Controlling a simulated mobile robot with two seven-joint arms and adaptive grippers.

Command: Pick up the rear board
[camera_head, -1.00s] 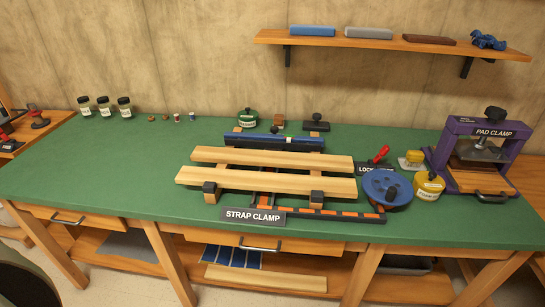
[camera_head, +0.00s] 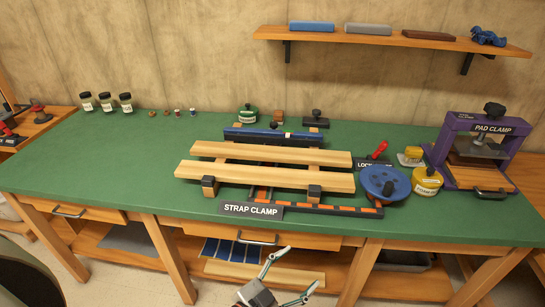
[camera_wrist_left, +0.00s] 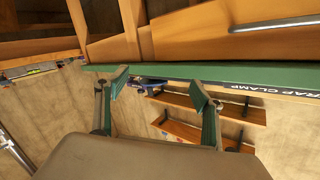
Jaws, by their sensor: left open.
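The rear board (camera_head: 270,153) is a long pale wooden plank lying flat on the strap clamp on the green bench. The front board (camera_head: 265,177), a similar plank, lies parallel to it on the near side, with a gap between them. My left gripper (camera_head: 301,268) is open and empty at the bottom of the head view, in front of the bench and well short of both boards. Its spread fingers also show in the left wrist view (camera_wrist_left: 157,77), where I cannot make out the boards. My right gripper is not in view.
The bench's front edge and drawer (camera_head: 255,238) are near my left gripper. The blue round tool (camera_head: 386,184), yellow tins and purple pad clamp (camera_head: 480,150) stand right of the boards. The strap clamp sign (camera_head: 251,209) stands in front. The bench's left part is mostly clear.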

